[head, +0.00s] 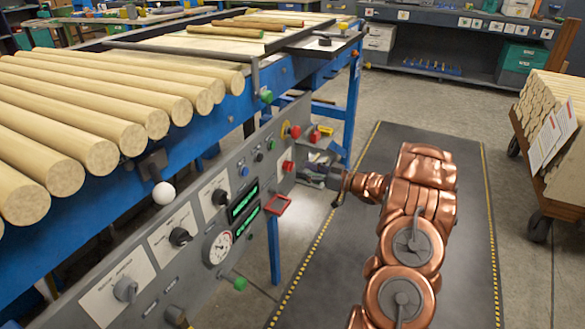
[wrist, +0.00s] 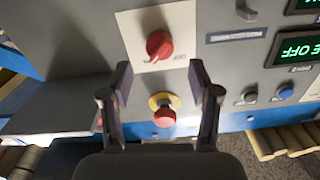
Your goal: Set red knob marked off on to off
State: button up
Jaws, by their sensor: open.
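The red knob (wrist: 159,45) sits on a pale plate on the grey control panel, with small inverted lettering beside it in the wrist view. A light mark shows on the knob, but I cannot tell exactly which setting it points to. In the head view the red knob (head: 288,166) is at the panel's right part, just left of my gripper (head: 314,175). In the wrist view my gripper (wrist: 160,68) is open and empty. Its fingertips are spread to either side, with the knob slightly above the gap between them, and neither visibly touches it.
A red mushroom button with a yellow collar (wrist: 163,109) shows between the fingers. A blue button (wrist: 285,92) and green displays (head: 243,203) are nearby. A red frame (head: 277,205) juts from the panel below the gripper. Turned wood rods (head: 100,125) lie above. The dark floor mat (head: 455,150) is clear.

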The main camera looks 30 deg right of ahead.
aim_at(289, 166)
jog(key=shift+b+x, duration=0.3)
jog(key=shift+x, duration=2.15)
jog(key=c, duration=1.1)
